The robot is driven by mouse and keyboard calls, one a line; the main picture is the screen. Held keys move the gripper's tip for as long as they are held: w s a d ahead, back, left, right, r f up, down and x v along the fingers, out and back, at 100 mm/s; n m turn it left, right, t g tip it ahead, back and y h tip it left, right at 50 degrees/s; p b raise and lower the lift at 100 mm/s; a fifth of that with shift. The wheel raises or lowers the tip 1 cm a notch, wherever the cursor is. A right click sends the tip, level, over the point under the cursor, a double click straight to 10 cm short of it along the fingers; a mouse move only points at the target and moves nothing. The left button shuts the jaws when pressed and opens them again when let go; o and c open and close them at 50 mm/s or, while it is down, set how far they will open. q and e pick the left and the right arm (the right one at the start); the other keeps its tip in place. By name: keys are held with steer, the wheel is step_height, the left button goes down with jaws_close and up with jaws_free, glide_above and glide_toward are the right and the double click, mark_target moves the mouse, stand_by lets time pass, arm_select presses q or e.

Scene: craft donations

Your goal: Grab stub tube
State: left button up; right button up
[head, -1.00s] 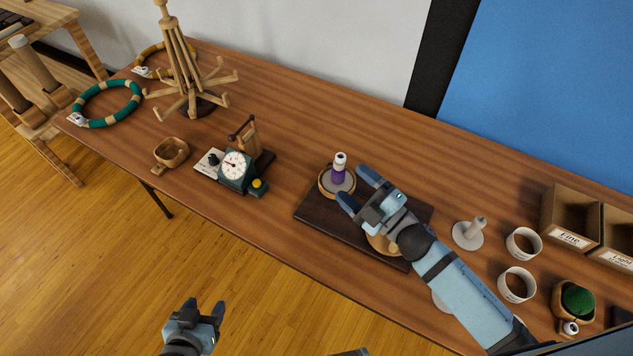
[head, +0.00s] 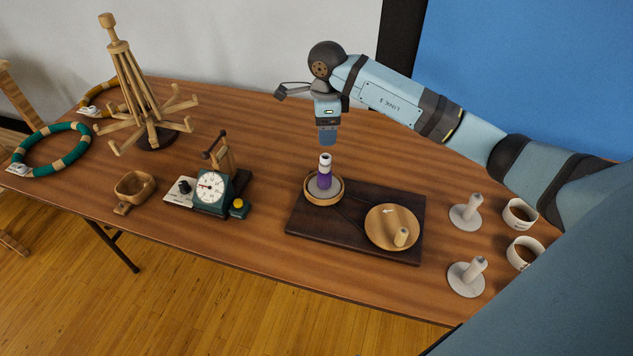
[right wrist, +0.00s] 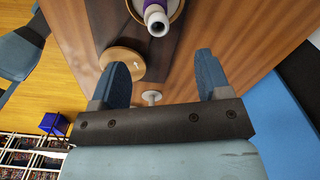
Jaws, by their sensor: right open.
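A short tube (head: 325,172) with a purple lower part and a white top stands upright in a round wooden dish (head: 309,199) on a dark board (head: 350,232). My right gripper (head: 327,138) is above the tube in the head view, fingers pointing down, and does not touch it. In the right wrist view the tube (right wrist: 157,19) lies beyond the open, empty fingers (right wrist: 163,68), toward the top edge. My left gripper is not seen in the head view.
A wooden plate with a peg (head: 392,227) sits on the board's right part. White peg stands (head: 466,216) and cups (head: 520,213) are to the right. A dial scale (head: 211,188), a small wooden bowl (head: 135,186) and a wooden rack (head: 152,128) are to the left.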

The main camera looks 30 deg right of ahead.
mark_target(325, 159)
step_height(325, 159, down, 7)
steer(key=shift+s+a+f+p, duration=0.1)
steer(key=shift+s+f+p, duration=0.05)
steer(key=shift+f, duration=1.25)
steer(key=shift+s+a+f+p, duration=0.1)
steer(key=shift+s+f+p, duration=0.05)
steer(key=shift+f, duration=1.2)
steer(key=shift+c, duration=0.4)
steer(key=c, duration=0.9)
